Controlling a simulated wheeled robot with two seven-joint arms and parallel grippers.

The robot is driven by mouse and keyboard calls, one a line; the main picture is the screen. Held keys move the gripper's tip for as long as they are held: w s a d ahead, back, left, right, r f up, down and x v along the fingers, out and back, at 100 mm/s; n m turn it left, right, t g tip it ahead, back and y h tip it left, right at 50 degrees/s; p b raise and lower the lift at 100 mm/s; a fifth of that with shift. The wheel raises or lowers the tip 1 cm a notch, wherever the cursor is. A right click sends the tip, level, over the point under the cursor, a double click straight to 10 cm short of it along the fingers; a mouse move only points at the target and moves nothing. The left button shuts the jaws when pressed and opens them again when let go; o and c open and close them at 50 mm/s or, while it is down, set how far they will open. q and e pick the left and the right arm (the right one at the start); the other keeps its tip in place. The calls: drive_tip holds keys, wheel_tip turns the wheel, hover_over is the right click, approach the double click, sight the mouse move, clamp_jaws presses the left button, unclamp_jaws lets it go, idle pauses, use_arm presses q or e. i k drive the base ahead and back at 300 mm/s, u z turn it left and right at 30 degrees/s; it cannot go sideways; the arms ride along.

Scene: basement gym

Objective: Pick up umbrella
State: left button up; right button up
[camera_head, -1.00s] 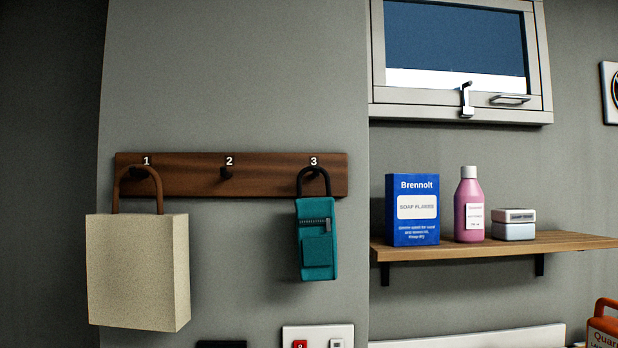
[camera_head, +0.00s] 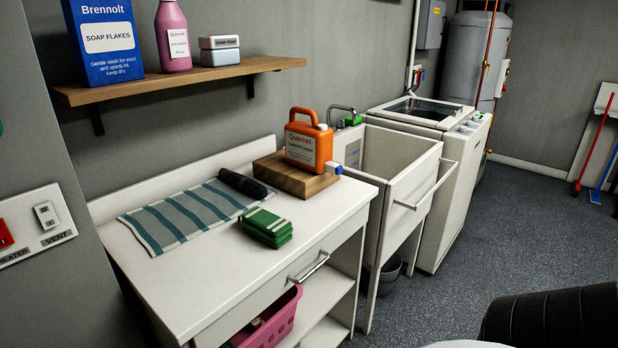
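A short dark rolled object (camera_head: 245,185), which looks like a folded compact umbrella, lies on a green-and-white striped towel (camera_head: 165,226). The towel is spread on the white counter (camera_head: 210,285). The dark object lies at the towel's right end, close to a wooden block. Neither of my grippers shows in this view, so nothing is seen near or touching the dark object.
A green stack (camera_head: 266,227) sits in front of the dark object. An orange jug (camera_head: 308,142) stands on the wooden block (camera_head: 285,174). A shelf (camera_head: 180,80) hangs above. A sink (camera_head: 395,160) and washer (camera_head: 430,113) stand right. A black ribbed object (camera_head: 555,318) is lower right.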

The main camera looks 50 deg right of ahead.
sight(245, 183)
drive_tip(key=z, duration=2.8)
drive_tip(key=i, duration=1.4)
drive_tip(key=u, duration=1.7)
